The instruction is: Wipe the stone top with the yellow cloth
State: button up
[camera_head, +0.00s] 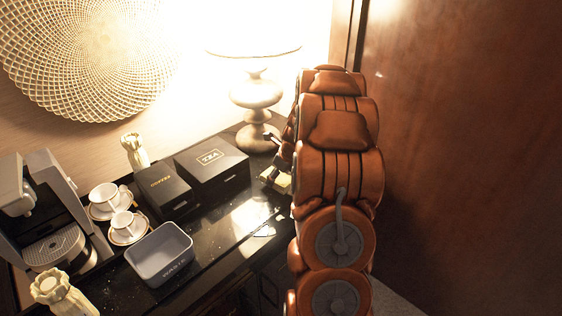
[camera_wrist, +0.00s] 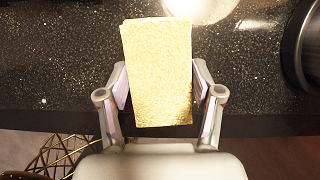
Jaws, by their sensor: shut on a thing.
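The yellow cloth (camera_wrist: 158,75) is a folded rectangular pad held between the two fingers of my gripper (camera_wrist: 158,90) in the wrist view. My gripper is shut on its sides. The cloth lies over the dark speckled stone top (camera_wrist: 65,60), near its front edge; I cannot tell whether it touches the stone. In the head view a small part of the cloth (camera_head: 281,183) shows beside my arm, at the right end of the stone top (camera_head: 207,262). My arm hides most of my gripper there.
A black tea box (camera_head: 211,165), a coffee box (camera_head: 166,190), a lamp (camera_head: 257,110), a grey waste bin (camera_head: 160,254), cups (camera_head: 122,222) and a coffee machine (camera_head: 45,215) stand on the top. The front strip right of the bin is clear. A brown wooden panel (camera_head: 470,130) rises at right.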

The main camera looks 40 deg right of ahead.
notch_tip(320, 180, up, 3)
jog(key=shift+f+p, duration=0.1)
jog(key=shift+p, duration=0.7)
jog(key=shift+r, duration=1.15)
